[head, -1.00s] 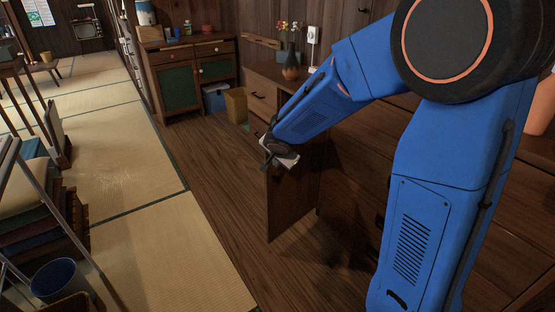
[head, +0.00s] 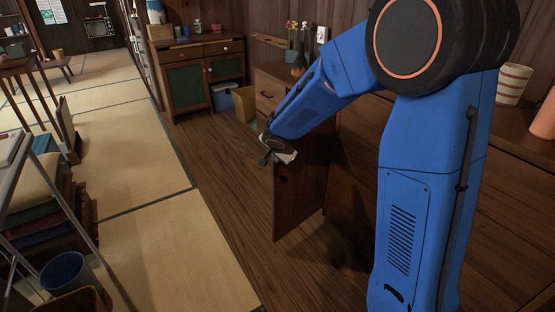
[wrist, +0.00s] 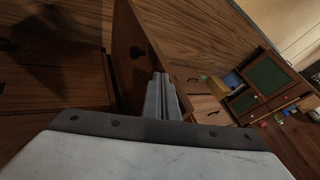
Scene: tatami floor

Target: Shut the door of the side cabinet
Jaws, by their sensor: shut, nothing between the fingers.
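The side cabinet's door (head: 299,200) stands open, a dark wooden panel jutting out from the cabinet front (head: 350,185) over the floor. In the wrist view the door (wrist: 133,70) shows a dark knob near its upper part. My gripper (head: 267,159) is at the door's top outer corner in the head view. Its fingers (wrist: 166,97) are shut and empty, overlapping the door's edge in the wrist view. I cannot tell whether they touch it. My blue arm hides much of the cabinet front.
A drawer front (head: 267,94) and a vase (head: 299,64) are beyond my arm. A green-panelled cabinet (head: 205,80), a blue bin (head: 221,97) and a tan bin (head: 243,104) stand at the back. Stacked cushions and a blue bucket (head: 70,272) are at left. The tatami between is clear.

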